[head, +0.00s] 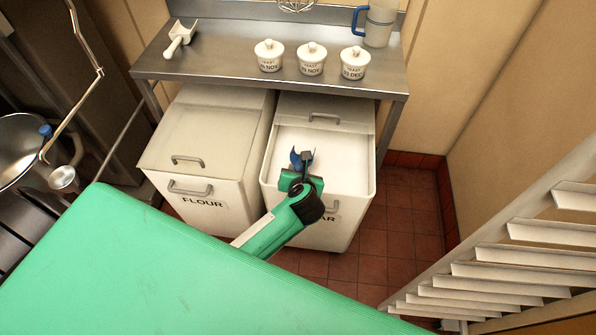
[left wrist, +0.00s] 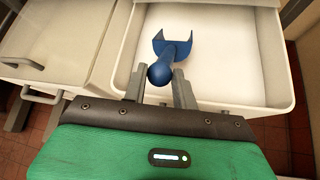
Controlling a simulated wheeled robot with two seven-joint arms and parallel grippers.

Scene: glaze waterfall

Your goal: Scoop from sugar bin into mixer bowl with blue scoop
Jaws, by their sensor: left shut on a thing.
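The sugar bin (head: 366,168) stands open on the floor, with white sugar (head: 331,148) inside; the bin also shows in the left wrist view (left wrist: 277,62). My left gripper (head: 304,176) is over the bin, shut on the handle of the blue scoop (head: 296,157). In the left wrist view the scoop (left wrist: 175,50) points away from the fingers (left wrist: 160,88), over the sugar. I cannot tell whether it touches the sugar, and its inside looks empty. The mixer bowl (head: 22,138) is at the far left, partly cut off. My right gripper is in neither view.
A closed flour bin (head: 190,150) stands left of the sugar bin. A steel shelf (head: 225,62) above holds a white scoop (head: 180,38), three lidded jars (head: 311,58) and a jug (head: 379,26). A white slatted rack (head: 510,262) is at right. Red floor tiles (head: 405,215) are clear.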

